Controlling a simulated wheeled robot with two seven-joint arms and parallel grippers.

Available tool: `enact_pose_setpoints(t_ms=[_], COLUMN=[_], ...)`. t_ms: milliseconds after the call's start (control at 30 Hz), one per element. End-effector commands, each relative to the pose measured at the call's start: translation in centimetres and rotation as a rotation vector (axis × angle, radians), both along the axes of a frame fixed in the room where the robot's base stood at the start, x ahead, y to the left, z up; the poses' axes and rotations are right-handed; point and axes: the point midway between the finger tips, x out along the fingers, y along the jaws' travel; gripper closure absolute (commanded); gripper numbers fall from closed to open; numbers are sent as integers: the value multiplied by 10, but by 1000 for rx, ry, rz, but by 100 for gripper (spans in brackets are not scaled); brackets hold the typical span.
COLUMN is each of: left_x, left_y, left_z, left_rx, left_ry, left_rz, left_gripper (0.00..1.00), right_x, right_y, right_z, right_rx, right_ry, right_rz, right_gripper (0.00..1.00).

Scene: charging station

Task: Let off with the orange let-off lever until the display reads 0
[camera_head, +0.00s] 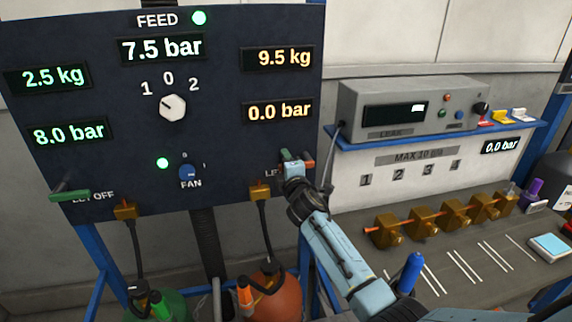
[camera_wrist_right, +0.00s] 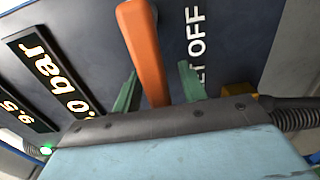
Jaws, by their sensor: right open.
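The orange let-off lever (camera_wrist_right: 143,45) stands out large in the right wrist view, beside the "LET OFF" lettering. In the head view my arm mostly hides it. My right gripper (camera_wrist_right: 160,88) is open, with its two green fingers on either side of the lever's lower part; I cannot tell whether they touch it. In the head view my right gripper (camera_head: 296,160) is at the lower right of the dark panel (camera_head: 225,90). The orange pressure display (camera_head: 277,111) reads 0.0 bar. The orange display above it (camera_head: 278,58) reads 9.5 kg. My left gripper is not in view.
A green lever (camera_head: 70,194) sits at the panel's lower left. The selector knob (camera_head: 172,107) points up-left, towards 1. The feed display (camera_head: 162,47) reads 7.5 bar. A grey leak tester (camera_head: 410,108) stands on a blue shelf (camera_head: 450,138). Brass blocks (camera_head: 385,232) line the bench.

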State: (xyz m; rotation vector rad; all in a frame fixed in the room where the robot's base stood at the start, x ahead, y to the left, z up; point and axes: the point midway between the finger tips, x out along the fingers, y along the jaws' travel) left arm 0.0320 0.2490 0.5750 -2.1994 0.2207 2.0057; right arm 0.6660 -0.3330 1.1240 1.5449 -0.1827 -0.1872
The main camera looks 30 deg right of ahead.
Motion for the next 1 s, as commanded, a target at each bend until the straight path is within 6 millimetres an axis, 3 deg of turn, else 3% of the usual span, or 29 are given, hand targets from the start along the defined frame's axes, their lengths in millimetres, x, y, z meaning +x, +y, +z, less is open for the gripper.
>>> enact_pose_setpoints(t_ms=[267,800,1000], left_x=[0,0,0], left_y=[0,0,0], left_z=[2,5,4], left_rx=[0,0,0], left_ry=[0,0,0], left_rz=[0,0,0], left_gripper=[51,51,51], right_x=[-10,-103,-125], right_y=[2,25,30], right_z=[0,-1,-1], right_rx=[1,1,0], right_ry=[0,1,1], right_rz=[0,1,0], right_gripper=[58,58,58])
